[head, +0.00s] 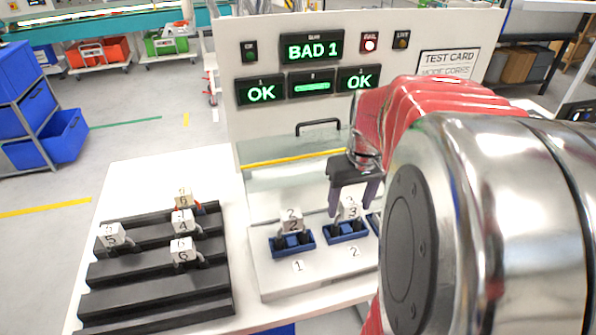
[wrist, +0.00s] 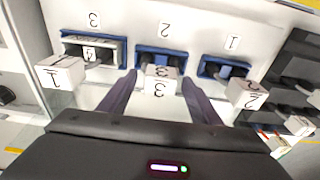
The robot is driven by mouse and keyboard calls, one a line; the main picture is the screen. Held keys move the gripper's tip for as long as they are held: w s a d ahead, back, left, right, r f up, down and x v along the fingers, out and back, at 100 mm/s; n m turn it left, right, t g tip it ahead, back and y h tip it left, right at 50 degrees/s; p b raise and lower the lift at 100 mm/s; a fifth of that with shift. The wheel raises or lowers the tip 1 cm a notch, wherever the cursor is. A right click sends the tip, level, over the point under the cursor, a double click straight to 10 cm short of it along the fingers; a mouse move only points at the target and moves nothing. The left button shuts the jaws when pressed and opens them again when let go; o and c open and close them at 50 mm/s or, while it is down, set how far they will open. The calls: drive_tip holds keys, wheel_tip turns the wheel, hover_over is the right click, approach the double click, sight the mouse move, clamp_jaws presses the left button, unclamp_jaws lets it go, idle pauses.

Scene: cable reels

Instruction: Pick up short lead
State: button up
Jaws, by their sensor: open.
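My gripper (head: 352,205) is open above socket 2 of the white test fixture. Its two purple-grey fingers also show in the wrist view (wrist: 159,73), one on each side of the white tag block marked 3 (wrist: 159,80). That lead sits in the blue socket 2 (wrist: 137,54); its block (head: 350,211) is partly behind the fingers. The lead tagged 2 (head: 291,220) is in socket 1, and the lead tagged 1 (wrist: 60,72) is in socket 3. I cannot tell from lead length which one is short. Contact with the block is unclear.
The display (head: 311,46) reads BAD 1; the outer readouts say OK and the middle shows a green bar. A black stepped rack (head: 155,300) at left holds several tagged leads. My arm hides the fixture's right side.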

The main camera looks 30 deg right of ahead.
drive_tip(key=shift+c, duration=0.4)
drive_tip(key=c, duration=1.1)
